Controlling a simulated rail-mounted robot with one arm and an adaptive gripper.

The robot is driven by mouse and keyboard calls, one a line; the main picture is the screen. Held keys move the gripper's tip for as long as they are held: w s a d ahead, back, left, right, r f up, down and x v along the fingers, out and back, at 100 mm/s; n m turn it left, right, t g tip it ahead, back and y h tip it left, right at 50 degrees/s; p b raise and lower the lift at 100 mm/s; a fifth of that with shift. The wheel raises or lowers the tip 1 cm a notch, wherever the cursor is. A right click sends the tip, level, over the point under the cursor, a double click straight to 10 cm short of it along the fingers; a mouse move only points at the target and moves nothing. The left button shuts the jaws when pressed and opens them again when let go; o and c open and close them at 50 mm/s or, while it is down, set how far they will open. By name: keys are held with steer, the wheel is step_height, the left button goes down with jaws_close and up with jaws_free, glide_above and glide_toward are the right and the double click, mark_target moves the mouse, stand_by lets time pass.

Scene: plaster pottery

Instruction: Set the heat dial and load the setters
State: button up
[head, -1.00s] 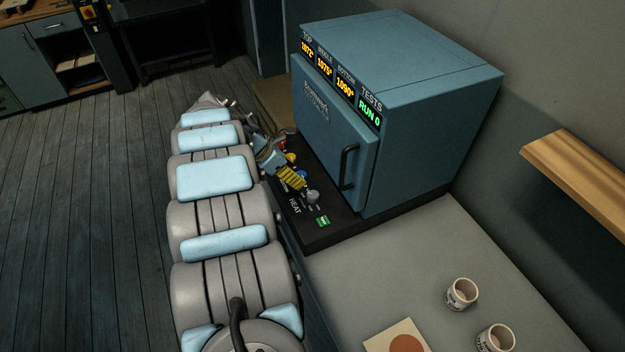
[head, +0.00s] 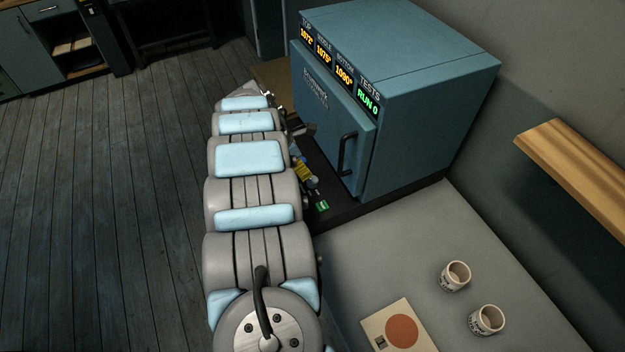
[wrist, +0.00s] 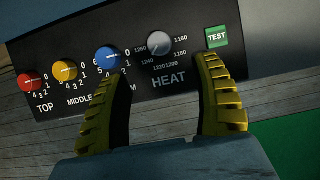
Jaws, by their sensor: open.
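The grey heat dial (wrist: 159,45) sits on the black control panel in the wrist view, with a printed scale from about 1160 to 1260 around it. My gripper (wrist: 168,82) is open, its two yellow-ridged fingers apart below the dial, with nothing between them. Red (wrist: 29,82), yellow (wrist: 65,71) and blue (wrist: 109,60) knobs stand to the left, above TOP, MIDDLE and a partly hidden label. A green TEST button (wrist: 217,37) is to the right. In the head view the closed blue kiln (head: 430,95) shows 1072°, 1075°, 1090° and RUN 0. I cannot identify any setters.
Two pale cups (head: 455,276) and (head: 487,320) stand on the grey counter (head: 400,245). A square card with a brown disc (head: 402,331) lies near them. A wooden shelf (head: 580,180) juts from the right wall.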

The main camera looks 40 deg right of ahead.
mark_target(312, 180)
steer(key=shift+x, duration=3.15)
steer(key=shift+b+x, duration=0.3)
steer(key=shift+x, duration=0.45)
steer(key=shift+b+x, duration=0.55)
steer(key=shift+x, duration=0.75)
steer(key=shift+d, duration=0.1)
jaws_close()
